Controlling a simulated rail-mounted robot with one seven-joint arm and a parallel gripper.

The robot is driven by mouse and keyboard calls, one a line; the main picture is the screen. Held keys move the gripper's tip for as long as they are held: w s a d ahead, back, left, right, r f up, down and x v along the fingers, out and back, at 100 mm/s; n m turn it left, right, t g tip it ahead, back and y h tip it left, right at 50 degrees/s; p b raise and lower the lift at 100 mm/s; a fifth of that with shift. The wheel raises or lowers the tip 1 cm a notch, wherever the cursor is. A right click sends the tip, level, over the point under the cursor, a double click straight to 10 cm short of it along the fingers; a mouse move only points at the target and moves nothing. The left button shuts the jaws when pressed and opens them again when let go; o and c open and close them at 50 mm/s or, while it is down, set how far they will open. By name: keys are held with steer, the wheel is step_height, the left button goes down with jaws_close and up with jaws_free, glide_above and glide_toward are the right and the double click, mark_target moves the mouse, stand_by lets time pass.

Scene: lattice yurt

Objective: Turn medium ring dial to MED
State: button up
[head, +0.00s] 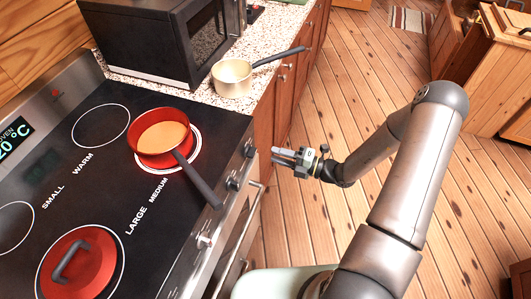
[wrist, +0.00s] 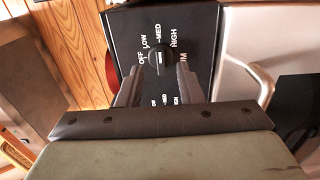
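A black dial (wrist: 160,60) on a black panel is centred in the wrist view, with OFF, LOW, MED and HIGH printed around it. A partly hidden label ending in "UM" is beside it. A small light mark shows on the dial; I cannot tell its exact setting. My gripper (wrist: 159,75) is open, its fingers to the left and right of the dial in that view. In the head view my gripper (head: 276,156) points at the stove front, apart from the dials (head: 236,183). The MEDIUM burner (head: 196,143) glows red under a pan.
The red pan (head: 160,125) holds something orange, and its dark handle reaches over the stove's front edge. A red lid (head: 85,275) sits on the LARGE burner. A light pot (head: 232,80) stands on the counter by a microwave (head: 165,40). The oven handle (head: 240,235) runs below the dials.

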steer(key=b+v, duration=0.1)
steer(key=v, duration=1)
steer(key=shift+b, duration=0.35)
steer(key=shift+d, duration=0.1)
steer(key=s+a+r+n+g+h, duration=0.35)
steer(key=s+r+n+g, duration=0.2)
steer(key=n, duration=0.55)
steer(key=s+a+r+n+g+h, duration=0.35)
steer(key=s+r+n+g, duration=0.2)
steer(key=n, duration=0.55)
steer(key=s+d+r+n+t+h, duration=0.3)
steer(key=s+r+n+h, duration=0.4)
steer(key=n, duration=1.2)
steer(key=shift+d+r+t+h, duration=0.45)
steer(key=shift+t+h, duration=0.15)
steer(key=shift+h, duration=0.6)
